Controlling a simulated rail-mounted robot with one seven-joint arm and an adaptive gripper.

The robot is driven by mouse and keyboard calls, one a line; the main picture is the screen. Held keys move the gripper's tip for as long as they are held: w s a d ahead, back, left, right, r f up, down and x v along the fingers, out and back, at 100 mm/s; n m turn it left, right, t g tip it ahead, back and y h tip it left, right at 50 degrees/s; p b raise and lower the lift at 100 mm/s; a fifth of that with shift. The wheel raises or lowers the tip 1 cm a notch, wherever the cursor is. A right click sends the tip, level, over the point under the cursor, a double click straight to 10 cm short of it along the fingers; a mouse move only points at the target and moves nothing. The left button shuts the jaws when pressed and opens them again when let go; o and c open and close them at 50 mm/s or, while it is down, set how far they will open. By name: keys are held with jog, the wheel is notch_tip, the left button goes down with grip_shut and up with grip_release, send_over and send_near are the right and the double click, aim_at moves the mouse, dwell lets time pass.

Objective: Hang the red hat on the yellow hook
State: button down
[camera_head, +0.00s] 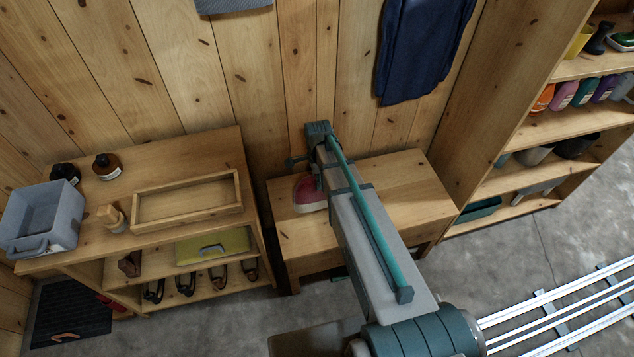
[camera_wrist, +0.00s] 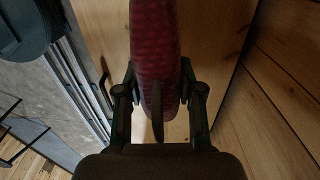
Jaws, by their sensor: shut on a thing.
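The red hat (camera_head: 309,194) shows at the left side of my arm in the head view, over the low wooden bench (camera_head: 400,185). Its other side is hidden behind my arm. In the wrist view the red hat (camera_wrist: 155,50) stands between the two fingers of my gripper (camera_wrist: 160,105). The fingers are shut on it, one on each side. I cannot tell whether the hat still touches the bench. No yellow hook shows in either view.
A shelf unit with a wooden tray (camera_head: 187,203) and a grey bin (camera_head: 42,220) stands at the left. A dark blue cloth (camera_head: 420,50) hangs on the plank wall. A tall shelf (camera_head: 540,130) stands at the right. Floor rails (camera_head: 560,318) run at lower right.

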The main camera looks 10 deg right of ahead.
jog(key=shift+w+f, duration=0.3)
jog(key=shift+f, duration=0.05)
jog(key=shift+w+f+p, duration=0.15)
jog(key=shift+f+p, duration=0.25)
jog(key=shift+f, duration=0.45)
jog(key=shift+f+p, duration=0.3)
jog(key=shift+f, duration=0.5)
jog(key=shift+f, duration=0.1)
jog(key=c, duration=0.7)
grip_release()
